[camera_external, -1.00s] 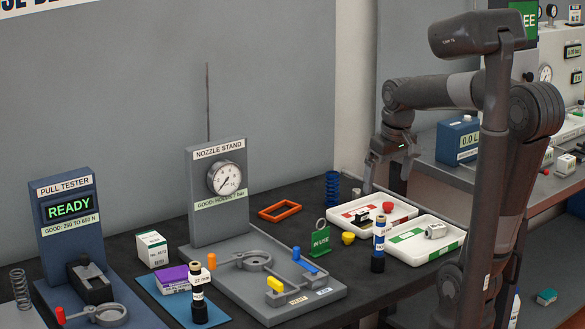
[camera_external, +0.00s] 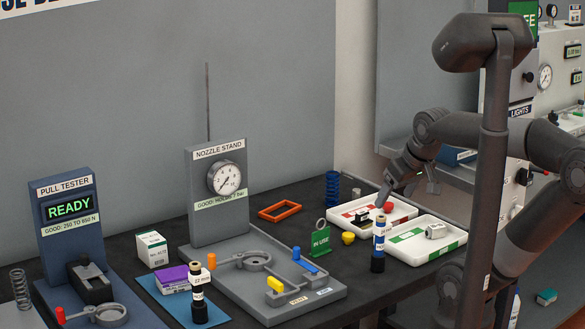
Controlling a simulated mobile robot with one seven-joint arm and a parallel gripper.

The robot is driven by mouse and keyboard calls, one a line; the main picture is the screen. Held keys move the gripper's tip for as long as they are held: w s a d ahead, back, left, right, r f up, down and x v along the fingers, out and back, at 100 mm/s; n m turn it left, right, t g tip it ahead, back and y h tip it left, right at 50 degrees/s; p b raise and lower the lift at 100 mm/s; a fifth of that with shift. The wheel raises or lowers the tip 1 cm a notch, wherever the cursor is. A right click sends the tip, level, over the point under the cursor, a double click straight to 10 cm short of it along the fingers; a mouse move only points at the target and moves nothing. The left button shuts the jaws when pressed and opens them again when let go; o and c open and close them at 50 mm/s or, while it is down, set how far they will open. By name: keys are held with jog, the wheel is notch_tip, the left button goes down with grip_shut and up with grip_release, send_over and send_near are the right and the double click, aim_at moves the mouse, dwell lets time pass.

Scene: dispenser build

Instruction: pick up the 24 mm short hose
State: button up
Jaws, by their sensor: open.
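Two upright dark hoses with labels show. One (camera_external: 378,263), with a blue and white band and a tan top, stands in front of the two white trays; I cannot read its size. The other (camera_external: 199,312), labelled 22 mm, stands at the front on a blue mat. I cannot tell for sure which is the 24 mm short hose. My gripper (camera_external: 407,198) is open, tilted, with its fingers spread above the red-marked tray, behind and above the banded hose and apart from it. Nothing shows between its fingers.
The red-marked tray (camera_external: 345,222) and green-marked tray (camera_external: 455,250) hold small parts. The nozzle stand (camera_external: 217,205), green IN USE sign (camera_external: 320,241) and yellow cup (camera_external: 348,238) stand nearby. An orange frame (camera_external: 280,211) lies flat behind. The pull tester (camera_external: 66,215) is far left.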

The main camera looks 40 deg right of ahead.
jog(key=shift+c, duration=0.7)
jog(key=g, duration=0.7)
send_near(382, 230)
jog(key=shift+w+d+f, duration=0.1)
jog(key=shift+w+d, duration=0.15)
jog(key=shift+d, duration=0.3)
jog(key=shift+w+d, duration=0.3)
jog(key=shift+d, duration=0.2)
jog(key=f, duration=0.5)
jog(key=shift+s+f, duration=0.35)
jog(key=f, duration=0.5)
jog(key=shift+s+a, duration=0.1)
jog(key=shift+a, duration=0.15)
